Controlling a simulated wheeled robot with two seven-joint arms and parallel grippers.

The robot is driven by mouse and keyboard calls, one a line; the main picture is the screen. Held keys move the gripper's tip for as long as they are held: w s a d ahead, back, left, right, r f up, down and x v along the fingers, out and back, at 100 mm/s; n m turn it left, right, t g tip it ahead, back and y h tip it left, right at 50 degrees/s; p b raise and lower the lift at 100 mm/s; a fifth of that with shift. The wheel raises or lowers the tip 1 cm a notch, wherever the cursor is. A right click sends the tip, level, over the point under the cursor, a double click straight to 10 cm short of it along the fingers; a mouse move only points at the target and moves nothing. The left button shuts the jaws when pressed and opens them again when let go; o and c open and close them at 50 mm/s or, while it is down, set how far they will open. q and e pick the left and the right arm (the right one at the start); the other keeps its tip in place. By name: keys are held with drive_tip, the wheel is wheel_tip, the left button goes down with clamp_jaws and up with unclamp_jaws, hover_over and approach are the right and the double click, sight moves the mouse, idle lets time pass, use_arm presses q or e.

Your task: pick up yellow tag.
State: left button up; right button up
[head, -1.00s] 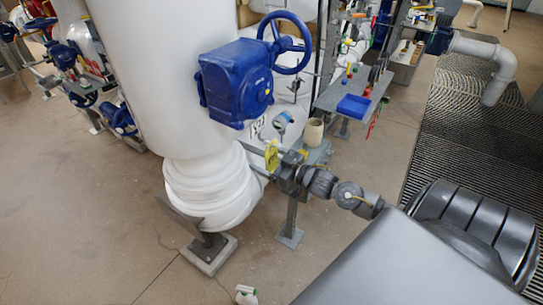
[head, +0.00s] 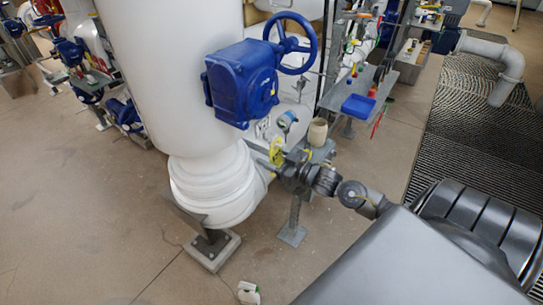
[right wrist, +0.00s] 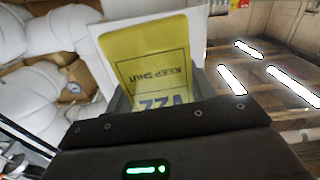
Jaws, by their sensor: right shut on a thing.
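The yellow tag (head: 277,152) shows small beside the white pipe in the head view, right at my right gripper (head: 284,168). In the right wrist view the yellow tag (right wrist: 150,62) is large, with dark print reading "KEEP SHUT" upside down. Its lower end goes between the jaws of my right gripper (right wrist: 160,100), which is shut on it. A pale flat surface lies behind the tag. I cannot tell whether the tag still touches anything else. My left gripper is not in view.
The thick white pipe (head: 170,70) with a blue valve actuator (head: 240,85) and handwheel stands close to my right gripper. A small grey stand (head: 293,232) with a beige cup (head: 317,132) is beside it. A blue tray (head: 357,106) lies on a shelf behind. Open floor is at left.

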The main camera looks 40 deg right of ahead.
drive_tip(key=shift+s+r+p, duration=0.15)
drive_tip(key=shift+r+p, duration=0.25)
drive_tip(key=shift+r, duration=0.15)
drive_tip(key=p+v, duration=0.3)
drive_tip(key=v, duration=0.4)
drive_tip(key=shift+s+d, duration=0.1)
drive_tip(key=shift+s, duration=0.05)
use_arm(q)
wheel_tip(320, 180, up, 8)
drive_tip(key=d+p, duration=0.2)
drive_tip(key=p, duration=0.2)
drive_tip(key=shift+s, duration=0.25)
use_arm(e)
approach(277, 156)
drive_tip(key=v, duration=0.6)
drive_tip(key=shift+f, duration=0.3)
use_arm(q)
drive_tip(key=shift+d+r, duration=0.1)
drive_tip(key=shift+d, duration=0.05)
use_arm(e)
drive_tip(key=shift+r, duration=0.1)
